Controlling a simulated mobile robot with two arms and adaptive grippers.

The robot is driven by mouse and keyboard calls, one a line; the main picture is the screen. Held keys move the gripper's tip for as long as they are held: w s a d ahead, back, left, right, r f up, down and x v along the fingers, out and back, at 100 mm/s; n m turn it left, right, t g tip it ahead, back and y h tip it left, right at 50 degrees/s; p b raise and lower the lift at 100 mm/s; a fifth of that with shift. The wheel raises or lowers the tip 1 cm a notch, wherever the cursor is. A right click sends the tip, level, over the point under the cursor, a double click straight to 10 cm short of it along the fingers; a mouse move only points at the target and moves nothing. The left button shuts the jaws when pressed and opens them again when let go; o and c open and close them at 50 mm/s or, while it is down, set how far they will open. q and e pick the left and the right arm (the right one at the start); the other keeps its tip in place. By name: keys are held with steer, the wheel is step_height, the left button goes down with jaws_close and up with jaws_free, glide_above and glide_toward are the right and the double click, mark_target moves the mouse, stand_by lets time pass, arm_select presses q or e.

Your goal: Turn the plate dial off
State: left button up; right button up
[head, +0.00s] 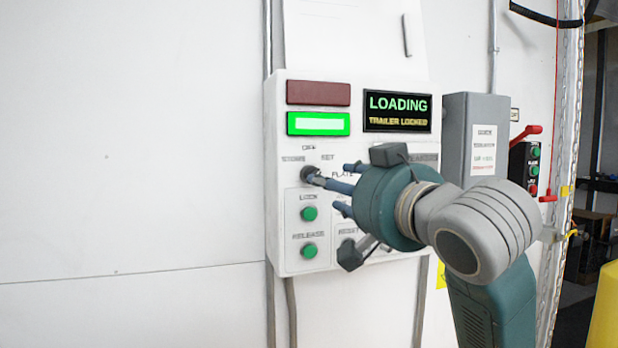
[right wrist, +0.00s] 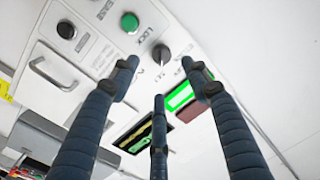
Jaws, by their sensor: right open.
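The plate dial (head: 308,174) is a small dark round knob on the white control panel (head: 281,262), below the labels OFF, STORE and SET. The dial also shows in the right wrist view (right wrist: 161,53), with a pale pointer mark; I cannot tell which label it points at. My right gripper (head: 337,187) is open in front of the panel. One fingertip overlaps the dial in the head view. In the right wrist view its three fingers (right wrist: 160,82) are spread, with the dial beyond them and no clear contact. My left gripper is not in view.
Green LOCK (head: 309,214) and RELEASE (head: 310,251) buttons sit below the dial. A lit green lamp (head: 318,124) and a LOADING display (head: 397,110) are above. A grey box (head: 457,112) stands to the right. My right arm hides the panel's lower right. The left wall is clear.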

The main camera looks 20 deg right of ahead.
mark_target(308, 169)
steer(key=w+a+p, duration=0.1)
steer(key=w+p, duration=0.1)
steer(key=w, duration=0.7)
steer(key=shift+w, duration=0.2)
steer(key=shift+c, duration=1)
steer(key=c, duration=0.9)
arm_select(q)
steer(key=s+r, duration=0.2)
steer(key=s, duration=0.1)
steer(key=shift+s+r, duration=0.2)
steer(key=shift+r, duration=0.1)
